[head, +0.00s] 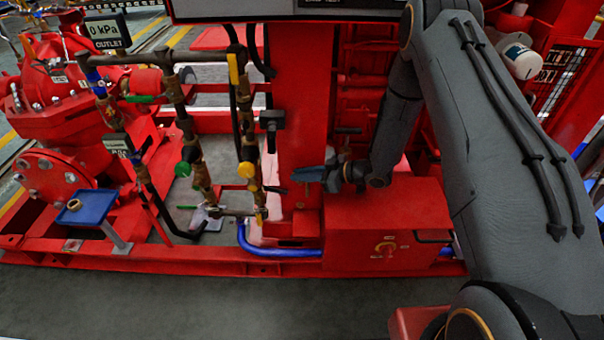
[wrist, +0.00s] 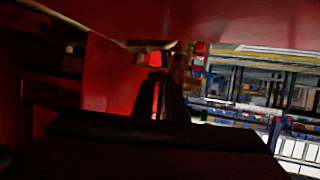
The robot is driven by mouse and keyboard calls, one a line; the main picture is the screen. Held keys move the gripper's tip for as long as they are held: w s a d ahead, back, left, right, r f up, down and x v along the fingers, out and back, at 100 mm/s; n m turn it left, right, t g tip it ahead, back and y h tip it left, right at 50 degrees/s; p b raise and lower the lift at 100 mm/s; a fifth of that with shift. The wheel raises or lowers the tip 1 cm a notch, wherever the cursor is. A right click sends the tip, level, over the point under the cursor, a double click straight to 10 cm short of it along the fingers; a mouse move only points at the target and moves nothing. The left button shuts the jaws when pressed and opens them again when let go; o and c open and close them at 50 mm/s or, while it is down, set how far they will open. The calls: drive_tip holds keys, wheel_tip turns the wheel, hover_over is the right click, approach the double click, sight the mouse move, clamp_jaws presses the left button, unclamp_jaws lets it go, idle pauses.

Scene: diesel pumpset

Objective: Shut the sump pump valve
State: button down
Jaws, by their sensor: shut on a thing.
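My gripper (head: 300,174) reaches in from the right above the red box (head: 388,222), its narrow bluish-grey fingers pointing left. In the wrist view the dark fingers (wrist: 160,88) are close together with a narrow red strip showing between them. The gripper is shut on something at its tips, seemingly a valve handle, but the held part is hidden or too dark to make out. Left of the tips are brass pipes with a yellow round part (head: 246,170), a green round part (head: 183,169) and a dark lever (head: 275,189). No label shows which is the sump pump valve.
A red column (head: 300,110) stands close behind the fingers. A blue hose (head: 268,251) runs low below them. The floor (head: 180,300) in front of the red frame is clear.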

drive_tip(key=shift+w+a+m+t+h+p, duration=0.15)
drive_tip(key=shift+m+t+h+p, duration=0.4)
drive_tip(key=shift+m+t, duration=0.25)
drive_tip(key=shift+w+a+m+t+h+p, duration=0.2)
drive_tip(key=shift+m+t+h+p, duration=0.3)
drive_tip(key=shift+m+t, duration=0.3)
drive_tip(key=shift+w+a+m+t+h+p, duration=0.1)
drive_tip(key=shift+w+m+t+h+p, duration=0.05)
drive_tip(key=shift+m+t+h+p, duration=0.5)
drive_tip(key=shift+m+t, duration=0.25)
drive_tip(key=shift+w, duration=0.1)
drive_tip(key=c, duration=1.8)
unclamp_jaws()
drive_tip(key=shift+o, duration=0.2)
drive_tip(key=shift+d+b, duration=0.2)
drive_tip(key=shift+b, duration=0.1)
